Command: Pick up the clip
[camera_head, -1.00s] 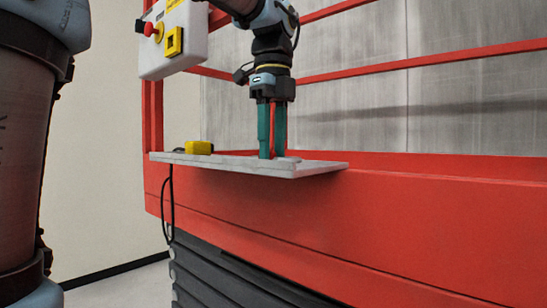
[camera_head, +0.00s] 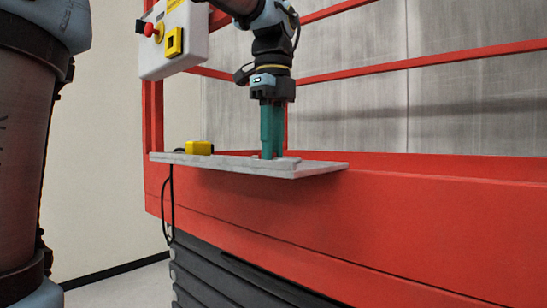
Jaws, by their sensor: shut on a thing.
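My gripper (camera_head: 272,156) points straight down with its two teal fingers at the surface of a thin grey shelf (camera_head: 318,166). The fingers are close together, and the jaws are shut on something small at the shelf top. I take this to be the clip, but it is mostly hidden by the fingers and too small to make out. A low grey shape (camera_head: 289,160) shows on the shelf just right of the fingertips; I cannot tell whether it is part of the clip.
A yellow block (camera_head: 199,148) sits on the shelf's left part, with a black cable (camera_head: 170,205) hanging below. A white control box (camera_head: 174,40) with a red button is above left. Red rails (camera_head: 420,60) run behind, and a red platform side (camera_head: 400,200) lies below.

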